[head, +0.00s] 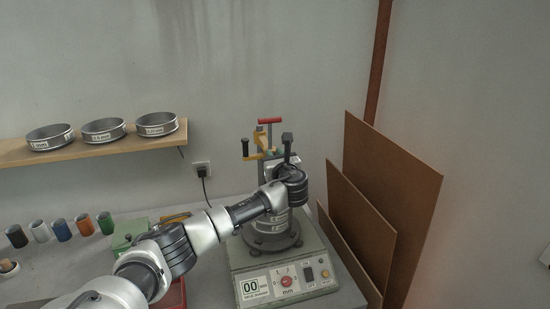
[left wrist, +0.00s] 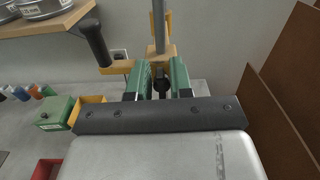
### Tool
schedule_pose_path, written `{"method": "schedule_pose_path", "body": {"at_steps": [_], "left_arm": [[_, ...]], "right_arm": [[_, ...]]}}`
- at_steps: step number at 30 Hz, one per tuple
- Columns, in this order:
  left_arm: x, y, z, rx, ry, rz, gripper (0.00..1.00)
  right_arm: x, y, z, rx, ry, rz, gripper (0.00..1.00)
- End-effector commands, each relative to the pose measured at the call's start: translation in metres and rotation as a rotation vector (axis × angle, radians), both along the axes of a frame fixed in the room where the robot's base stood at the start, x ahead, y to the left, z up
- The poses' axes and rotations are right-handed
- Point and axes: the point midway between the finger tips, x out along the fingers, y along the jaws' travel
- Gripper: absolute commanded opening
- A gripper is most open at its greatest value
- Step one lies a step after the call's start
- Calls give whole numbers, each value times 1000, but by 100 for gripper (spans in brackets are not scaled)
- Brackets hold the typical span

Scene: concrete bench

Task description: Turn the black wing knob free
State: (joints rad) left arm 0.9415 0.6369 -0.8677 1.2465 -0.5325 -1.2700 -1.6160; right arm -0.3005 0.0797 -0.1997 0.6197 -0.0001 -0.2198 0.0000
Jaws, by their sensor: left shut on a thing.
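The black wing knob (left wrist: 161,84) shows in the left wrist view as a small dark piece below a yellow clamp bracket (left wrist: 158,58) on an upright grey rod (left wrist: 159,22). My left gripper (left wrist: 161,80) has its two green fingers on either side of the knob and is shut on it. The lower part of the knob is hidden by my gripper body. In the head view my left gripper (head: 283,165) is at the upper part of the sieve shaker (head: 283,281); its fingertips and the knob are hidden there. My right gripper is not in view.
A black handle (left wrist: 93,40) on a yellow arm stands left of the rod; a red-topped handle (head: 269,121) rises behind. Brown boards (head: 385,180) lean close on the right. Sieves (head: 103,130) rest on a wall shelf. Coloured cups (head: 61,230) stand on the bench at left.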

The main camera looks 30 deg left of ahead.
Motion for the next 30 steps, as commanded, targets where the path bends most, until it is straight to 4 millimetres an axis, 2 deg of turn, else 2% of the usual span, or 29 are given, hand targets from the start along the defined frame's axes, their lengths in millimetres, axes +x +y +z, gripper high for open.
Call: {"method": "schedule_pose_path", "body": {"at_steps": [14,30], "left_arm": [[-5,4,-6,-244,-283,-1,0],[-11,9,-14,-577,-675,0,0]], "right_arm": [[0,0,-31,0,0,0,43],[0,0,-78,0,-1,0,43]]}}
